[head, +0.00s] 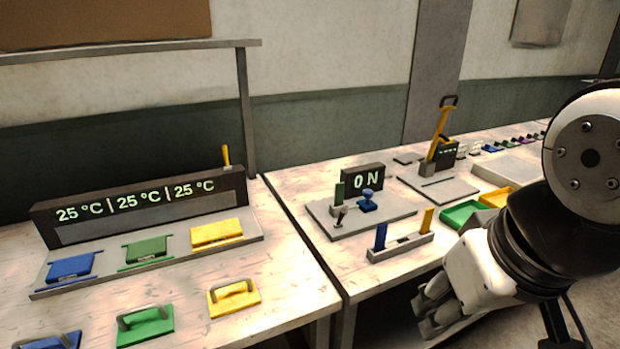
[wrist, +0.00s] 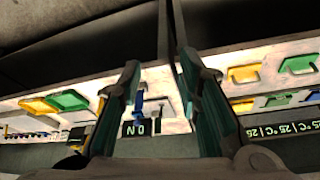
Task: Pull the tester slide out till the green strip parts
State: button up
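The tester is a grey plate (head: 390,212) on the right-hand table, with a dark display (head: 375,178) reading 0 N. In the wrist view the picture is upside down; the display (wrist: 136,129) and a blue part (wrist: 138,104) show between my fingers. My gripper (head: 430,308) is in front of the table's edge, apart from the tester. Its two fingers are spread and empty in the wrist view (wrist: 159,68).
A grey holder (head: 386,252) with upright blue and yellow strips stands between my gripper and the tester. Green (head: 462,215) and yellow trays lie right of it. A yellow-handled lever press (head: 440,140) stands behind. The left table holds a heated sealer (head: 140,208) and coloured handled blocks.

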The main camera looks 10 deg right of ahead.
aim_at(367, 204)
jog(key=i+z, duration=0.2)
jog(key=i, duration=0.65)
